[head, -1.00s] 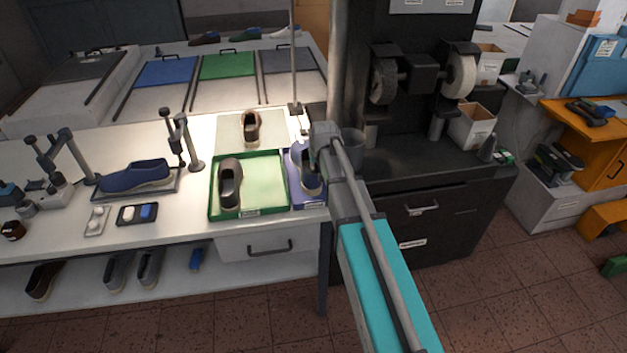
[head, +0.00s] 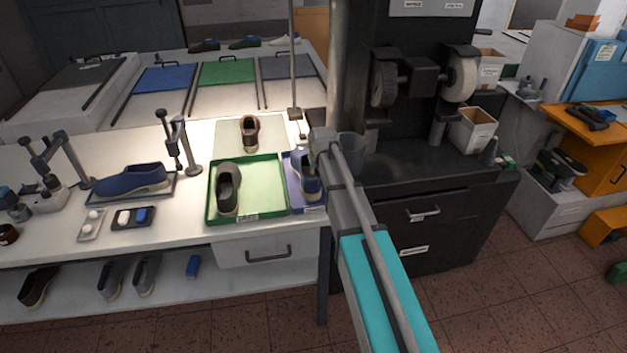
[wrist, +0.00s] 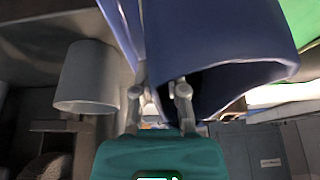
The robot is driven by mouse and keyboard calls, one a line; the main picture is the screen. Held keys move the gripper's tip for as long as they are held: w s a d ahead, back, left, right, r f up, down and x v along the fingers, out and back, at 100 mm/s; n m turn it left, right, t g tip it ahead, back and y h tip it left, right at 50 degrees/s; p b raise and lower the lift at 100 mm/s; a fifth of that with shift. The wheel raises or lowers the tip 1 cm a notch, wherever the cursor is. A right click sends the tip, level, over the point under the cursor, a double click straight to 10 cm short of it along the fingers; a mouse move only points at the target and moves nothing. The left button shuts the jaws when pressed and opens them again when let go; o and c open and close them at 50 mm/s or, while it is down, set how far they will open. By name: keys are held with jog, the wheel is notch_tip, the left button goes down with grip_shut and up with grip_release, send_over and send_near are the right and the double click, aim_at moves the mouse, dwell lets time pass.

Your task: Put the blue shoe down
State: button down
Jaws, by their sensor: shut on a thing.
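The blue shoe (head: 309,185) is at the blue-violet tray (head: 294,204) at the right end of the bench. My gripper (wrist: 159,92) is shut on the blue shoe, which fills the upper middle of the wrist view (wrist: 215,40). The fingers grip the wall at its opening, one finger inside and one outside. In the head view my gripper is largely hidden behind my arm. The shoe is over or in the tray; whether its sole touches the tray floor I cannot tell.
A green tray (head: 262,203) with a dark shoe (head: 228,188) stands directly left. A brown shoe (head: 250,130) stands on a pale mat behind. A grey cup (head: 350,148) is close on the right, beside the grinding machine (head: 410,75).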

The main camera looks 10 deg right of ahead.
jog(key=shift+f+b, duration=1.3)
jog(key=shift+f, duration=0.25)
jog(key=c, duration=0.7)
grip_release()
jog(key=shift+r, duration=0.1)
jog(key=p+v, duration=1.1)
jog(key=v, duration=0.1)
jog(key=s+g, duration=0.1)
jog(key=s, duration=0.7)
jog(key=s+f+g, duration=0.1)
jog(key=s+g, duration=0.1)
jog(key=s, duration=0.6)
jog(key=s+a+g, duration=0.1)
jog(key=s, duration=0.7)
jog(key=shift+s+a+f+g, duration=0.1)
jog(key=shift+s+f+g, duration=0.15)
jog(key=shift+g, duration=0.05)
